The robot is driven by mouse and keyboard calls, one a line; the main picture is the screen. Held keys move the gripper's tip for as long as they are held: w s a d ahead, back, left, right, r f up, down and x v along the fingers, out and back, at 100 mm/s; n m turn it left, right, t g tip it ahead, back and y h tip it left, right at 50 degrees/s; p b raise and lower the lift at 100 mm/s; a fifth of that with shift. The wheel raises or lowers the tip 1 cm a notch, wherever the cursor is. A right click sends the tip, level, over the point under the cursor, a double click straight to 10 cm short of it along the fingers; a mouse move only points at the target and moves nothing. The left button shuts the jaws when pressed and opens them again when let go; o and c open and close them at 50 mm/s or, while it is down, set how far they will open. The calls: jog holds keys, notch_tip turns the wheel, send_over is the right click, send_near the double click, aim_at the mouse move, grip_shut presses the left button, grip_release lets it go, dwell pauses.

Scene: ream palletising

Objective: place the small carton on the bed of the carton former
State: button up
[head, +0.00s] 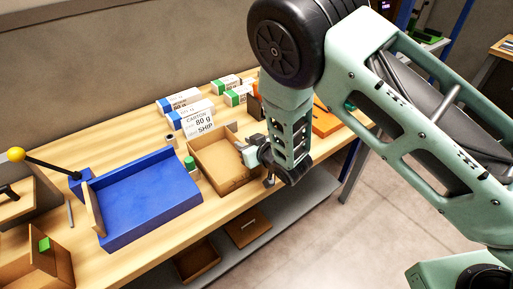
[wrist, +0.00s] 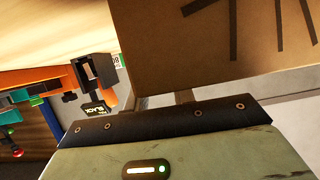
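The small carton (head: 207,171) is an open brown box at the middle of the bench, right of the blue carton former. My gripper (head: 249,153) is at its right-hand wall, and its fingers look closed on that wall; the fingertips are partly hidden. In the wrist view the carton (wrist: 220,45) fills the upper right as a brown face with dark stripes, covering the ends of my close-set fingers (wrist: 167,99). The carton former has a blue bed (head: 150,200), bare, with raised edges and a lever with a yellow knob (head: 16,154).
Several white reams with blue or green ends (head: 198,121) stand behind the carton. A green-capped cylinder (head: 190,163) stands between carton and former. Another open brown box (head: 38,262) is at the lower left. Brown trays (head: 247,228) lie on the shelf below.

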jog(key=s+d+r+g+h+b, duration=0.1)
jog(key=s+d+r+g, duration=0.1)
jog(key=s, duration=0.4)
jog(key=s+d+r+g+h, duration=0.1)
jog(key=s+d+r+g, duration=0.1)
jog(key=s+r, duration=0.3)
jog(key=s+d+r+g+h+b, duration=0.1)
jog(key=s+r, duration=0.3)
jog(key=s, duration=0.5)
jog(key=shift+d+g+b, duration=0.3)
jog(key=shift+d+g, duration=0.35)
jog(key=shift+g, duration=0.25)
jog(key=shift+o, duration=0.4)
jog(key=s+d+r+g+h, duration=0.1)
jog(key=s+d+r+g, duration=0.1)
jog(key=s, duration=0.5)
jog(key=s+d+r+n+g+h, duration=0.1)
jog(key=s+d+r+g+h, duration=0.1)
jog(key=s+d+r, duration=0.2)
jog(key=s, duration=0.3)
jog(key=shift+s+r+n+g+h, duration=0.2)
jog(key=shift+r+n+g+h, duration=0.05)
jog(key=shift+n+g+h, duration=0.05)
jog(key=shift+w+d, duration=0.1)
